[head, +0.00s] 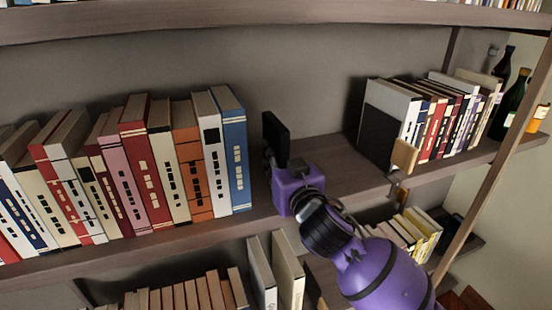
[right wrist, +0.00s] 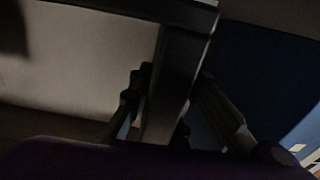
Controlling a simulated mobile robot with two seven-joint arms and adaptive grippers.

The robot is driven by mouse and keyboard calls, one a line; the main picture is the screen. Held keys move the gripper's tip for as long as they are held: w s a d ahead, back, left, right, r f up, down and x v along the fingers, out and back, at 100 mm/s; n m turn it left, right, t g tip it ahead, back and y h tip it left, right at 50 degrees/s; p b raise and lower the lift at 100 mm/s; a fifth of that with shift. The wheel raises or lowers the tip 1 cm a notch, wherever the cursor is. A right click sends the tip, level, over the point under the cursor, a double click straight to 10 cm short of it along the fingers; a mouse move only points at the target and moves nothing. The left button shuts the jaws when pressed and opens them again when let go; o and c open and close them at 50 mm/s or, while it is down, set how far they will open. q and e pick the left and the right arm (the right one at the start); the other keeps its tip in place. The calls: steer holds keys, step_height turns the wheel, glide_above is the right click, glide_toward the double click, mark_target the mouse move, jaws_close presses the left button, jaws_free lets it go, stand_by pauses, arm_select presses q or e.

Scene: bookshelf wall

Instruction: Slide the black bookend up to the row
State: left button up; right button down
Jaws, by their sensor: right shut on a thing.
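The black bookend (head: 277,138) stands upright on the middle shelf, a short gap to the right of the blue book (head: 231,150) that ends the left row. My purple right gripper (head: 277,165) reaches in from the lower right and is shut on the bookend. In the right wrist view the dark bookend (right wrist: 183,70) sits between the fingers, with the dark blue book cover (right wrist: 262,75) to its right. The gripper hides the bookend's lower part and base. My left gripper is not in view.
The row of books (head: 140,165) stands upright, several leaning slightly. A second row (head: 440,120) stands at the right, with a dark panel (head: 380,125) at its near end. Bare shelf (head: 335,165) lies between. A wooden post (head: 495,165) and bottles (head: 510,105) are at the far right.

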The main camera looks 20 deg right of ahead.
steer(key=shift+a, duration=0.25)
steer(key=c, duration=1.6)
jaws_free()
steer(key=shift+o, duration=0.2)
steer(key=shift+d, duration=0.1)
steer(key=s, duration=1.2)
steer(key=shift+d, duration=0.35)
